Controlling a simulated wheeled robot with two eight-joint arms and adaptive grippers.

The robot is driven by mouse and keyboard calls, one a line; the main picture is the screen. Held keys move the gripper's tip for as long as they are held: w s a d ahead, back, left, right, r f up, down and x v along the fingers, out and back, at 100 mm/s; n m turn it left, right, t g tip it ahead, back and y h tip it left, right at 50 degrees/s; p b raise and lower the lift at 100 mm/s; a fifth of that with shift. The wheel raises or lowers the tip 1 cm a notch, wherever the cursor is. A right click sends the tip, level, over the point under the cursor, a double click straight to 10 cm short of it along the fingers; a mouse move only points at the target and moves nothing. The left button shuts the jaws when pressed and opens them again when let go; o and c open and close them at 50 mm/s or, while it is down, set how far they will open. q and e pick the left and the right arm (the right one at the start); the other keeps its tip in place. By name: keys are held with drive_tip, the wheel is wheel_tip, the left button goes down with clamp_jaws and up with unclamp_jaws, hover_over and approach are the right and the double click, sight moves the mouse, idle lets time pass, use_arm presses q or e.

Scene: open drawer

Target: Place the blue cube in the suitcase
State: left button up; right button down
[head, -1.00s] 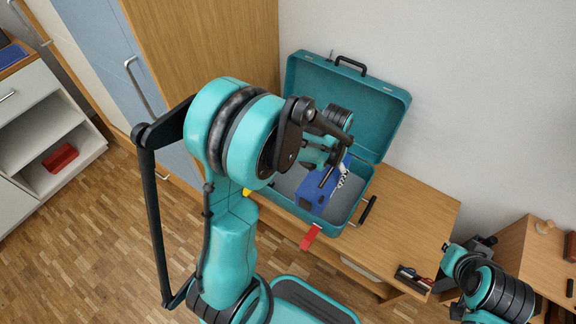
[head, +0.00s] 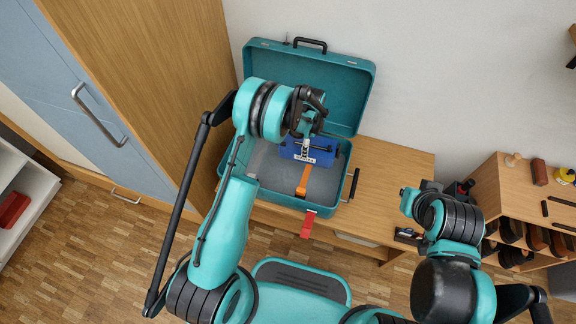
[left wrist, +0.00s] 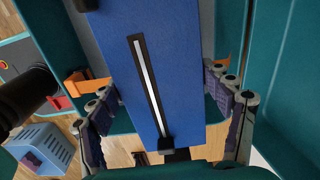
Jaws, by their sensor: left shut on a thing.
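The blue cube (head: 315,153), a blue box with a dark-edged pale strip on one face, is held by my left gripper (head: 302,143). In the left wrist view the cube (left wrist: 190,60) fills the space between the two fingers of my left gripper (left wrist: 165,100), which press on its sides. The teal suitcase (head: 362,100) stands open on the wooden table, lid up against the wall. The cube is over or inside its base; I cannot tell whether it touches the bottom. My right gripper (head: 462,190) is at the right, partly hidden by its arm, its fingers unclear.
An orange piece (head: 303,181) shows at the suitcase's front, and a red piece (head: 307,225) hangs below its front edge. A tall wooden cabinet (head: 165,80) stands close on the left. A shelf (head: 520,200) with several items is at right.

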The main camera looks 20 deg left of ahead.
sight(279, 155)
use_arm(q)
drive_tip(key=shift+f, duration=0.35)
drive_tip(key=shift+m, duration=0.3)
drive_tip(key=s+a+f+b, duration=0.1)
drive_tip(key=a+f, duration=0.1)
drive_tip(key=a, duration=0.1)
drive_tip(key=s+a+f+b, duration=0.1)
drive_tip(key=a+f+b, duration=0.1)
drive_tip(key=a, duration=0.2)
drive_tip(key=s+a+f+b, duration=0.1)
drive_tip(key=a+f, duration=0.1)
drive_tip(key=a, duration=0.1)
drive_tip(key=shift+s+a+f, duration=0.2)
drive_tip(key=shift+a+f, duration=0.15)
drive_tip(key=shift+f, duration=0.05)
wheel_tip(279, 155, down, 4)
drive_tip(key=shift+f+b, duration=0.15)
drive_tip(key=shift+b, duration=1.1)
drive_tip(key=o, duration=1.4)
